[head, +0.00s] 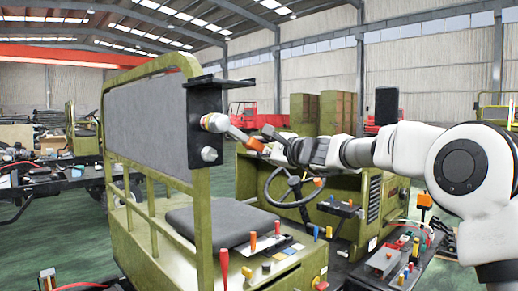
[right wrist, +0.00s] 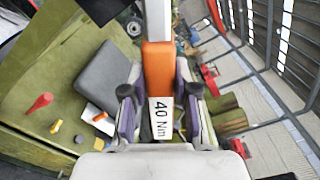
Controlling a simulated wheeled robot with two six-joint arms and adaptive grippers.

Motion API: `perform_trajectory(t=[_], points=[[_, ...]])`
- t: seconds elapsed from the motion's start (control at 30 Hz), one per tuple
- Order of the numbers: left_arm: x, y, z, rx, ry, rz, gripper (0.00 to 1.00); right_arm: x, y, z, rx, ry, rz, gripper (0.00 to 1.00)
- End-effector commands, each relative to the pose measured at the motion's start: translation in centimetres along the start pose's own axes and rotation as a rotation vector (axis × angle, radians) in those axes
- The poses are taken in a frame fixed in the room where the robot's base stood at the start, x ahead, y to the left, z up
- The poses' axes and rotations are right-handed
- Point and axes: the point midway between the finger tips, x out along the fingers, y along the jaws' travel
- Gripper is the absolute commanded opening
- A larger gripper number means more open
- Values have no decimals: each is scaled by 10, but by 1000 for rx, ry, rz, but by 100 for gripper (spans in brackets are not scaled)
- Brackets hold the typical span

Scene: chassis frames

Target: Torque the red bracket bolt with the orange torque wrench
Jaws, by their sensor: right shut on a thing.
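My right gripper (head: 268,147) comes in from the right and is shut on the orange torque wrench (head: 240,135). In the right wrist view, the fingers (right wrist: 160,108) close around its orange handle (right wrist: 158,70), which bears a white "40 Nm" label. The wrench's metal shaft runs up and left in the head view to its round head, which is at the upper part of the black bracket (head: 196,98). I cannot tell whether it seats on a bolt there. A silver bolt (head: 209,154) shows lower on the bracket. No red bolt head is visible; the wrench head may hide it.
The bracket is on the green seat frame (head: 203,215) of a vehicle, beside a grey backrest (head: 150,115). A dark seat (head: 215,221), a steering wheel (head: 291,188) and coloured levers (head: 252,240) lie below. A black shelf-like plate (head: 222,82) juts out above the wrench head.

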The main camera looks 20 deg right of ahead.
Motion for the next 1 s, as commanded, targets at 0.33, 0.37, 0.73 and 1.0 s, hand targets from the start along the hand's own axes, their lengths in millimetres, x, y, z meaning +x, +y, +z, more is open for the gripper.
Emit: perform_trajectory(t=[0.33,0.37,0.73,1.0], points=[[5,0,0,0,0,0,40,-1,-1,1,0,-1,-3,0],[5,0,0,0,0,0,40,-1,-1,1,0,-1,-2,0],[5,0,0,0,0,0,40,-2,-2,2,0,-1,-2,0],[9,0,0,0,0,0,40,-1,-1,1,1,-2,-3,0]])
